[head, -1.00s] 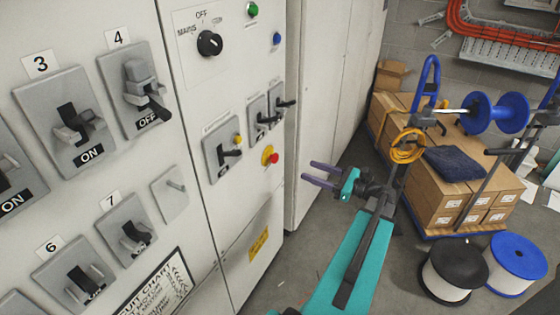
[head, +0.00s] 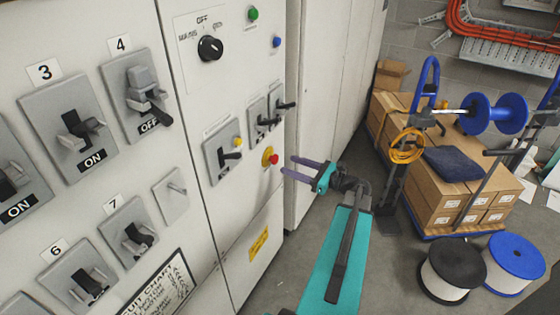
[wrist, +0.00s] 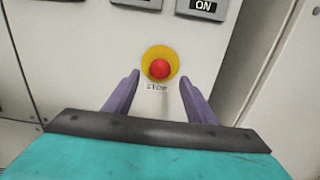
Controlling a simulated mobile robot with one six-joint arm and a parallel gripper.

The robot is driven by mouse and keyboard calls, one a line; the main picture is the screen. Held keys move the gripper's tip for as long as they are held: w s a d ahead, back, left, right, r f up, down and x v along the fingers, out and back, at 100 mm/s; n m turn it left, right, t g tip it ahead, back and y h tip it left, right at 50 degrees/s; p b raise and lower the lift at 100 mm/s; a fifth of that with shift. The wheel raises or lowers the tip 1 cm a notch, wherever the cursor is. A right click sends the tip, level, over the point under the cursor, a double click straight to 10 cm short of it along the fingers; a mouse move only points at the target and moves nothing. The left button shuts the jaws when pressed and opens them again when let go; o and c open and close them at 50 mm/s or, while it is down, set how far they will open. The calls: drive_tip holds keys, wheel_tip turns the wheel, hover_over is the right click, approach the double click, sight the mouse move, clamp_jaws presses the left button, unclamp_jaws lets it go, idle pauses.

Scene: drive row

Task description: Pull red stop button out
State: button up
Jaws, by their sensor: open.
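The red stop button (head: 274,160) sits on a yellow round base low on the cabinet's right-hand door. It also shows in the wrist view (wrist: 160,69), above a label reading STOP. My gripper (head: 288,168) has two purple fingers pointing at the cabinet, just right of the button in the head view. In the wrist view the fingers (wrist: 160,84) are spread apart, one to each side below the button, with nothing between them. The gap between fingertips and button cannot be judged exactly.
Switch handles (head: 268,120) jut from the panel above the button, and a lever switch (head: 224,155) is to its left.

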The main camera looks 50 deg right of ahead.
sight(273, 159)
drive_tip(key=shift+p+x, duration=0.55)
drive_tip(key=shift+x, duration=2.4)
drive_tip(key=shift+c, duration=0.5)
